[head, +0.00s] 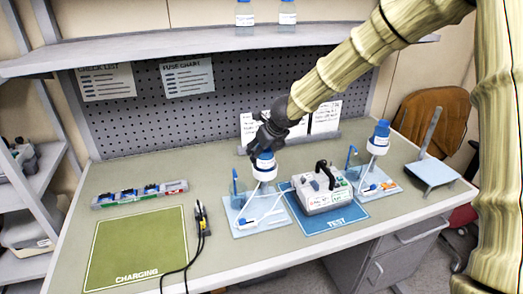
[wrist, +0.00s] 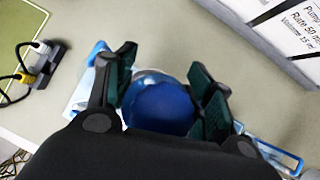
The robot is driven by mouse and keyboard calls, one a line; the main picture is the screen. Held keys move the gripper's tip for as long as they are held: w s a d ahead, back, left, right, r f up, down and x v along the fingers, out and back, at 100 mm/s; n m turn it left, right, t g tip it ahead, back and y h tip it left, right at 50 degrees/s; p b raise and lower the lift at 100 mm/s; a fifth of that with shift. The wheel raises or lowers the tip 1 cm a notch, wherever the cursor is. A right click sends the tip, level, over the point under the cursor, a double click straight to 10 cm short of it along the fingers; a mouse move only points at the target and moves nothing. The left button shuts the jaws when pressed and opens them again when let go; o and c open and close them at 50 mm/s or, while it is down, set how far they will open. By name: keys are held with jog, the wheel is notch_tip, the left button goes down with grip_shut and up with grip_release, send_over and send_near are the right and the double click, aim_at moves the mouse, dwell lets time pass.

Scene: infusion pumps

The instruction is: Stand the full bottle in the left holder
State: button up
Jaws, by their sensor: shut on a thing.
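My gripper (head: 264,143) is shut on a blue-topped bottle (head: 264,163) at the left holder. The bottle looks upright, low at the white ring (head: 265,176) of the left holder, whose pale blue base (head: 243,226) rests on the table. I cannot tell whether the bottle rests fully in the ring. In the wrist view the fingers (wrist: 162,88) stand on both sides of the round blue top of the bottle (wrist: 160,106), which hides most of the holder. The right holder (head: 377,150) has another blue-topped bottle (head: 381,132) in it.
A grey pump (head: 322,195) with a black handle stands on the blue TEST mat (head: 345,224) between the holders. Two bottles (head: 245,14) (head: 288,15) stand on the upper shelf. A green CHARGING mat (head: 137,248), a tray (head: 140,194) and a cabled plug (head: 201,218) lie left.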

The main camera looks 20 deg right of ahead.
dwell(0.3)
jog(key=o, duration=1.3)
jog(key=shift+c, duration=0.2)
jog(key=o, duration=0.4)
jog(key=shift+r+p, duration=3.3)
jog(key=shift+r, duration=0.2)
jog(key=shift+f, duration=0.1)
